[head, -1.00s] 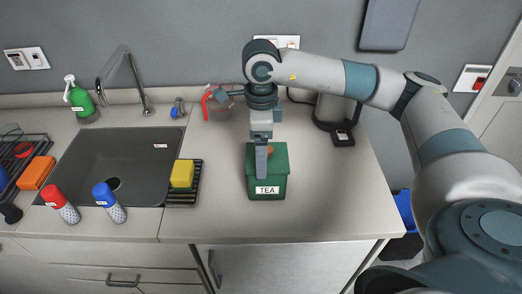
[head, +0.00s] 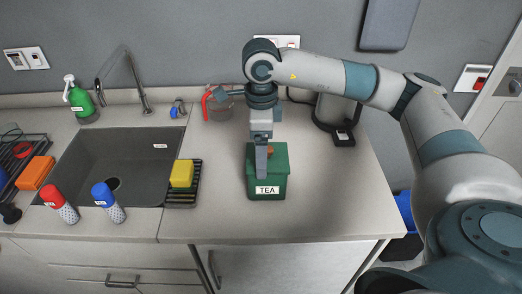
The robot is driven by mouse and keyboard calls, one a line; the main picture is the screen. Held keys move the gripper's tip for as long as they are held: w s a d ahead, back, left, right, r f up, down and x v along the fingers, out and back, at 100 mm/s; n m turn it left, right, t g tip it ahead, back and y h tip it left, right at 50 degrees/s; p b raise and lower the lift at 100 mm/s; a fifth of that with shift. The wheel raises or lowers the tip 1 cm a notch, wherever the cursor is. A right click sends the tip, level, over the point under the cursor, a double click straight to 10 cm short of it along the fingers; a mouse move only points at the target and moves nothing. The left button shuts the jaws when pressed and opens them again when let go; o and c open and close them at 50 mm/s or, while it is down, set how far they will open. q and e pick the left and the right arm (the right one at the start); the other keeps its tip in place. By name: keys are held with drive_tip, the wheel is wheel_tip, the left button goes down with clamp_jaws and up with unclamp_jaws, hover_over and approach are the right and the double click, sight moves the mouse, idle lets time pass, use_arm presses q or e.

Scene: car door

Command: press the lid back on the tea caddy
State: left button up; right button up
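The tea caddy (head: 268,188) is a green box with a white TEA label on its front, standing on the counter right of the sink. A green lid (head: 280,155) with a small brown knob (head: 270,150) is on its top; I cannot tell whether it is fully seated. My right gripper (head: 262,174) points straight down over the caddy's top, its fingers at the lid just left of the knob. The fingers look close together and nothing shows between them, but their gap is not clear from this angle. My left gripper is out of view.
A yellow sponge (head: 182,174) sits on a black rack left of the caddy. A red-handled jug (head: 218,105) and a coffee machine (head: 334,112) stand behind. The counter right of the caddy is clear.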

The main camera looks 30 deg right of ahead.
idle(0.3)
idle(0.4)
drive_tip(key=o, duration=1)
drive_tip(key=shift+r, duration=0.1)
drive_tip(key=shift+r+p, duration=1.2)
drive_tip(key=shift+r, duration=2.2)
clamp_jaws()
